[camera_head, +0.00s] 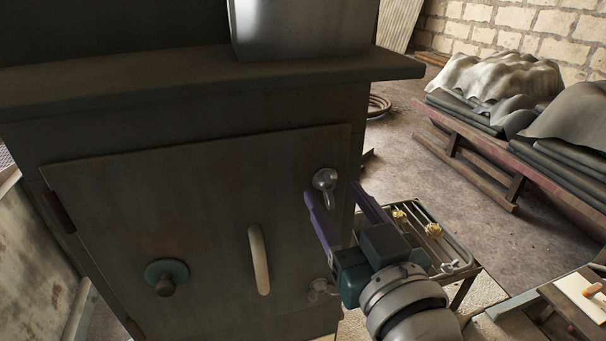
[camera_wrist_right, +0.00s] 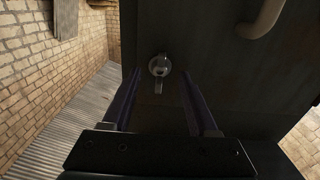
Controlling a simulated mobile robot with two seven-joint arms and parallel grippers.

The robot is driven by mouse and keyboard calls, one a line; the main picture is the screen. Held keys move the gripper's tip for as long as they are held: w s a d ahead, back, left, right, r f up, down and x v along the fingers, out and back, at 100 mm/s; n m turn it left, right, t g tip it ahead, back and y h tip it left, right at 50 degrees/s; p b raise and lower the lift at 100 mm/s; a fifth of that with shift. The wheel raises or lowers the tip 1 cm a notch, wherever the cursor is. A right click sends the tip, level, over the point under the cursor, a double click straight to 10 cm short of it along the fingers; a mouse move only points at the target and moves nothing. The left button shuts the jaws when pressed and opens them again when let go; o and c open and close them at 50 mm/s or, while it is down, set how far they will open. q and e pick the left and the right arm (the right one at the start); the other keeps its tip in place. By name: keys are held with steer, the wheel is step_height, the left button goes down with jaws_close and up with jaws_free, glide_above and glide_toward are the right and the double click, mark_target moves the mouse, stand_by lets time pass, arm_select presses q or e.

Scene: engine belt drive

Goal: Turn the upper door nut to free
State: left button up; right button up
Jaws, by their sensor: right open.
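The upper door nut (camera_head: 325,180) is a shiny metal knob with a short wing hanging straight down, near the upper right corner of the dark cabinet door (camera_head: 205,210). It also shows in the right wrist view (camera_wrist_right: 159,67), ahead of and between my two fingers. My right gripper (camera_head: 334,190) is open, with its purple fingers reaching up beside the nut. In the right wrist view my right gripper (camera_wrist_right: 162,80) is empty and apart from the nut. A lower nut (camera_head: 320,290) is partly hidden by my gripper. My left gripper is out of view.
A pale curved handle (camera_head: 259,260) and a round teal-based knob (camera_head: 166,276) stick out of the door. A ledge (camera_head: 210,80) overhangs it. Right of the cabinet stands a tray table (camera_head: 461,250) with brass parts. Floor (camera_head: 480,215) beyond it is open.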

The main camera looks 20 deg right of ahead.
steer(key=s+b, duration=0.1)
steer(key=s, duration=0.7)
steer(key=shift+d+b, duration=0.15)
steer(key=shift+b, duration=0.2)
stand_by(0.8)
